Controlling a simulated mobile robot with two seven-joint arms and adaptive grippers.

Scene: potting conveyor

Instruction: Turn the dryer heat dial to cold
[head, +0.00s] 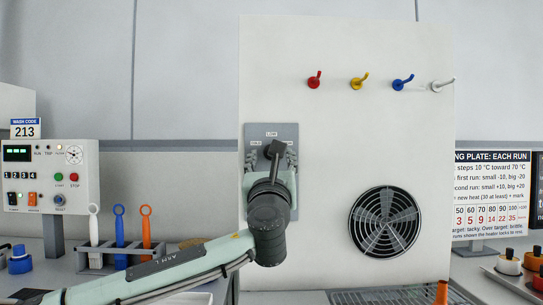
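The heat dial's grey plate (287,130) is on the tall white panel, with a label reading LOW at its top and smaller, partly covered labels to the sides. A dark knob-like piece (274,148) shows in front of the plate, its top leaning slightly right. My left gripper (272,160) is in front of the plate, coming up from below, with its fingers around or just in front of the dark piece. I cannot tell whether the fingers touch it. The wrist and hand hide the lower plate and most of the dial. My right gripper is out of view.
A round black fan grille (385,222) is right of the dial, with red, yellow, blue and white hooks (357,82) above. A control box (55,180) and a rack of coloured tools (120,245) are left. A sign (490,195) and tray (500,280) are right.

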